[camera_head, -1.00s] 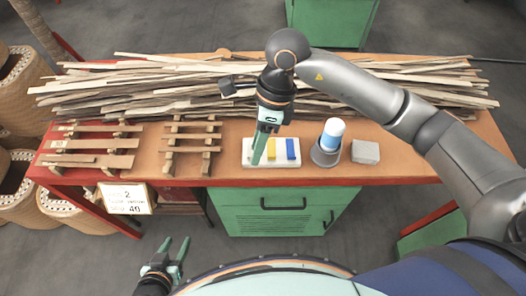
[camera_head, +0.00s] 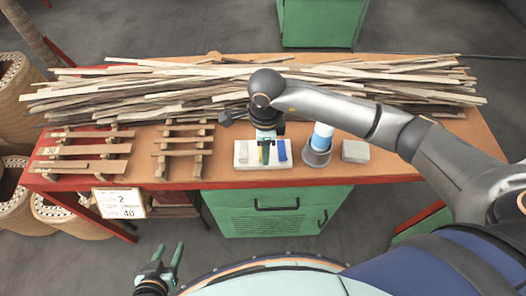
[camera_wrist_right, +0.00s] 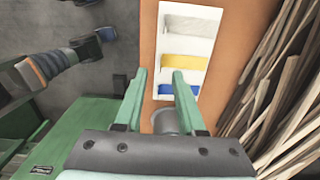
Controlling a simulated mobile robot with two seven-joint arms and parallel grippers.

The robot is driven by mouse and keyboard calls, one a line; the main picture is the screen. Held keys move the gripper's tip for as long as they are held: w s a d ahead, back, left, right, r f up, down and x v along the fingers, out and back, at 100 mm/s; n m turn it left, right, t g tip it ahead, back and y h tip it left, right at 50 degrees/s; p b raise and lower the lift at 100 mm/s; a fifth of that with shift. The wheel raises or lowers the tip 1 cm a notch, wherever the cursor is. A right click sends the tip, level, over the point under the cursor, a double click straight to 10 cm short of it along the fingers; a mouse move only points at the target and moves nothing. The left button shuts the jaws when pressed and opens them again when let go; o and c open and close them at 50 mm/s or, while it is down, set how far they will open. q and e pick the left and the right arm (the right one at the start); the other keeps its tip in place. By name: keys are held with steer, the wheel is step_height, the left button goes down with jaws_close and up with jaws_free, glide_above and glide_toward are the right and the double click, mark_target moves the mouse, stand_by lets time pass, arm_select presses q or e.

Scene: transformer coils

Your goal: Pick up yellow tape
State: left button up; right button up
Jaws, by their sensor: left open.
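The yellow tape (camera_wrist_right: 186,62) lies in the middle slot of a white holder (camera_wrist_right: 200,35), seen in the right wrist view. In the head view the tape is mostly hidden behind my right gripper (camera_head: 265,152), which is over the holder. In the right wrist view my right gripper (camera_wrist_right: 160,76) is open with nothing between its fingers, and the yellow tape lies past its fingertips. My left gripper (camera_head: 167,250) is open and empty, low in front of the table.
A blue tape (camera_head: 281,151) and a pale piece (camera_head: 242,151) flank the yellow tape's slot. A grey cup (camera_head: 317,157) with a blue-and-white bottle (camera_head: 322,136) and a grey block (camera_head: 355,151) stand to the right. Wooden racks (camera_head: 184,150) stand left; wood strips (camera_head: 160,92) lie behind.

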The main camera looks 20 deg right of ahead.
steer(key=shift+f, duration=1.4)
jaws_close()
